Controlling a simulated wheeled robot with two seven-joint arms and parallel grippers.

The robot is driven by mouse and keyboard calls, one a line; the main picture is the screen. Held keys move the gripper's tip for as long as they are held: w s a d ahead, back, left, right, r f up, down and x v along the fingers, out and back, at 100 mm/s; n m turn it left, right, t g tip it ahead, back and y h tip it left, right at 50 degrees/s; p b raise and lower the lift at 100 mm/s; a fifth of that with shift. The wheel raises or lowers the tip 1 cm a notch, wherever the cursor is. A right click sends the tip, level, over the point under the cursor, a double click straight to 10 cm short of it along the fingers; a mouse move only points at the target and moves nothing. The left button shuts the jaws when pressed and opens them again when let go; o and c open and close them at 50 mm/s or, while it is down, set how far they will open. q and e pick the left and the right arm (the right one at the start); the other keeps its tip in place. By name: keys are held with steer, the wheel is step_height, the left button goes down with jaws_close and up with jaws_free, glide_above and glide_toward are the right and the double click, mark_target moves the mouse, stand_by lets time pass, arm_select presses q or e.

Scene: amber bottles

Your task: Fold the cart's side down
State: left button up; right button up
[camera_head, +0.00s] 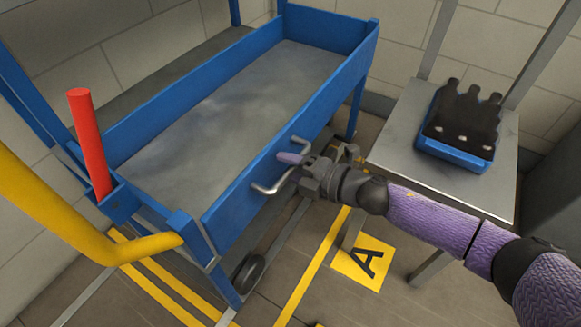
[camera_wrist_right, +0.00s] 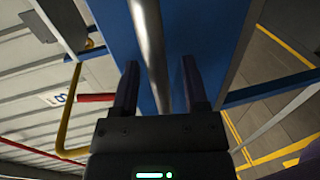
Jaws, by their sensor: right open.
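The blue cart (camera_head: 190,75) stands at the left with an empty grey bed (camera_head: 225,110). Its near side panel (camera_head: 228,212) stands upright along the bed and carries a silver bar handle (camera_head: 268,189). My right gripper (camera_head: 291,160) is at this handle, outside the panel. In the right wrist view the handle (camera_wrist_right: 149,45) runs between the two open fingers (camera_wrist_right: 160,70), with the blue panel (camera_wrist_right: 185,40) behind it. Whether the fingers touch the bar cannot be told. A red lever (camera_head: 88,140) stands upright at the cart's left corner. My left gripper is out of view.
A grey side table (camera_head: 400,125) at the right holds a blue crate (camera_head: 455,155) with dark bottles. Below are a floor sign marked A (camera_head: 362,262) and yellow floor lines. A yellow tube (camera_head: 60,210) bends around the cart's left end.

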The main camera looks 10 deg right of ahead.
jaws_close()
stand_by(1.0)
stand_by(0.4)
